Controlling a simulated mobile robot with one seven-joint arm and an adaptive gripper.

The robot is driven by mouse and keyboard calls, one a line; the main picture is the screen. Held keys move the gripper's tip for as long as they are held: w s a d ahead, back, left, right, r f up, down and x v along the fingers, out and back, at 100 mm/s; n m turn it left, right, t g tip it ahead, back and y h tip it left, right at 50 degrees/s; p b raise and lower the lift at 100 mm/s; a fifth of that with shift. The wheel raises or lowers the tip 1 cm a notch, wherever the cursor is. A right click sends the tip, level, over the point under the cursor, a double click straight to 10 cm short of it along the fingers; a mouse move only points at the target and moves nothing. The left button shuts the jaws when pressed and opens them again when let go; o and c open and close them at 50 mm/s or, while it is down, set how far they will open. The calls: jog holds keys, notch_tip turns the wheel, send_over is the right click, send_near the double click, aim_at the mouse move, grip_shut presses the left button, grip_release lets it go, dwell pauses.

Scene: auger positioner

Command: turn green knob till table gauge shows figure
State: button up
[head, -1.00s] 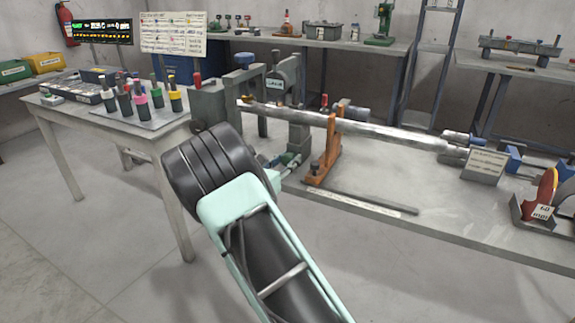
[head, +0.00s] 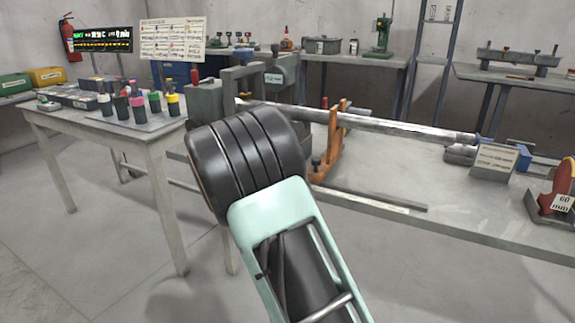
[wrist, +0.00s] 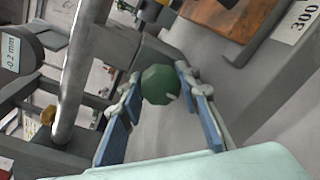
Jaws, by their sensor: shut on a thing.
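The green knob (wrist: 160,84) is faceted, with a small white mark on its rim. In the wrist view it sits between the two blue-padded fingers of my gripper (wrist: 160,88), which are shut on it. In the head view my own arm hides the knob and the fingers. A round grey gauge (wrist: 14,54) at the left of the wrist view reads about -0.2 mm. It also shows in the head view (head: 275,77), too small to read surely.
A long metal shaft (head: 390,127) runs across the bench (head: 440,205), passing an orange stand (head: 336,138). A sign block (head: 495,160) and a red item tagged 60 mm (head: 562,182) stand at right. A side table (head: 145,138) with coloured-top tools is at left. Floor is open in front.

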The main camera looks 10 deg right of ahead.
jog(key=shift+m, duration=0.8)
jog(key=o, duration=0.9)
jog(key=v, duration=1.2)
jog(key=shift+s, duration=0.1)
